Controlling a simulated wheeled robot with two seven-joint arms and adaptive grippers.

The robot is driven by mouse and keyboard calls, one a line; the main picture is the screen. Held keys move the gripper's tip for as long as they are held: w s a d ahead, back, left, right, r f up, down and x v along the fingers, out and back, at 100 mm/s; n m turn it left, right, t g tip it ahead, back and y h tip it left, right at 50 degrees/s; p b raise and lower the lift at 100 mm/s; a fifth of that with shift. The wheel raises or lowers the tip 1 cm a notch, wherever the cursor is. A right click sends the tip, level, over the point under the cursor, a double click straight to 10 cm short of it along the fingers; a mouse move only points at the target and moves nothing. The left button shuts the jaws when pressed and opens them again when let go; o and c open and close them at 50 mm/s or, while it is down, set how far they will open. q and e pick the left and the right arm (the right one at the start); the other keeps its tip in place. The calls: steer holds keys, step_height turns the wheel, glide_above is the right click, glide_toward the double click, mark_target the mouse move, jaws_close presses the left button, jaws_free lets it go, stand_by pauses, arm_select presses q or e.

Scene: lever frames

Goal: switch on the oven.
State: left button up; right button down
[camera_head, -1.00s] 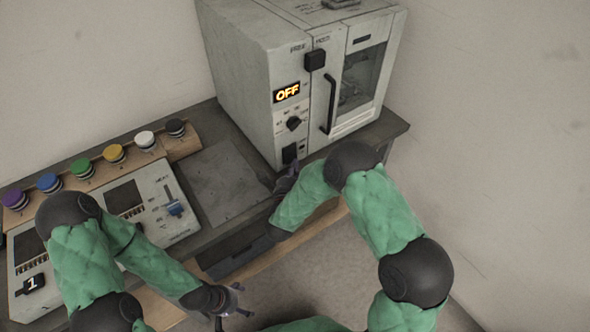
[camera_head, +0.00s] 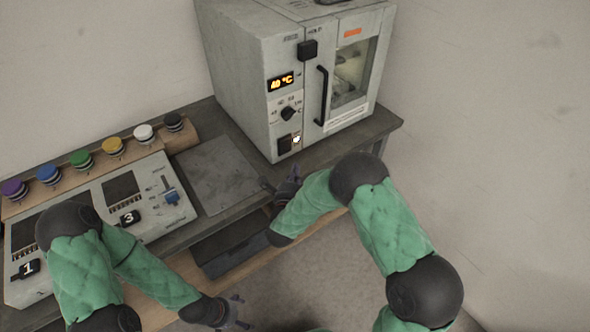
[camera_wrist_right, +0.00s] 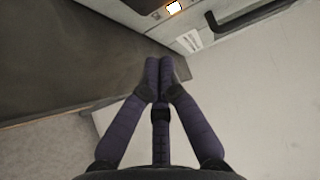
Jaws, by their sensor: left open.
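The oven (camera_head: 235,85) is a grey box with a glass door on the bench at the back. Its display (camera_head: 281,82) glows "40 °C", and its window (camera_head: 352,75) is lit inside. A round knob (camera_head: 288,114) sits below the display. Below that is a dark switch (camera_head: 285,144) with a bright lamp (camera_head: 296,140) beside it; the lamp also glows at the top of the right wrist view (camera_wrist_right: 173,7). My right gripper (camera_head: 292,178) is just below and in front of the switch, apart from it. Its fingertips (camera_wrist_right: 160,62) are together and empty. My left gripper (camera_head: 243,312) is open and empty, low in front of the bench.
A control panel (camera_head: 150,206) with a blue slider stands on the bench at left, behind my left arm. Several coloured knobs (camera_head: 79,158) line a wooden rail behind it. A bare metal plate (camera_head: 220,170) lies between panel and oven. The floor in front is clear.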

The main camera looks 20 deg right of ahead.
steer(key=p+v, duration=0.1)
steer(key=v, duration=0.6)
steer(key=shift+s+a+f+p, duration=0.25)
steer(key=shift+s+f+p, duration=0.1)
steer(key=shift+f, duration=0.1)
steer(key=s+f+n+g+y, duration=0.2)
steer(key=f+n+g+y, duration=0.1)
steer(key=f+n, duration=0.3)
steer(key=s+f+n+g+y, duration=0.2)
steer(key=f+n+g+y, duration=0.15)
steer(key=f, duration=0.55)
steer(key=s+a+f+n+g+y, duration=0.1)
steer(key=s+f+n+g, duration=0.1)
steer(key=s, duration=0.5)
steer(key=s+a+f+n+g+y, duration=0.1)
steer(key=s+f+n+g+y, duration=0.1)
steer(key=s+f+n+g, duration=0.1)
steer(key=s+a+f+n+g+y, duration=0.1)
steer(key=s+n+g, duration=0.3)
steer(key=s, duration=0.6)
steer(key=shift+s+a+f+n+y, duration=0.15)
steer(key=shift+s+f+n+y, duration=0.2)
steer(key=shift+f+n+y, duration=0.35)
steer(key=shift+f, duration=0.1)
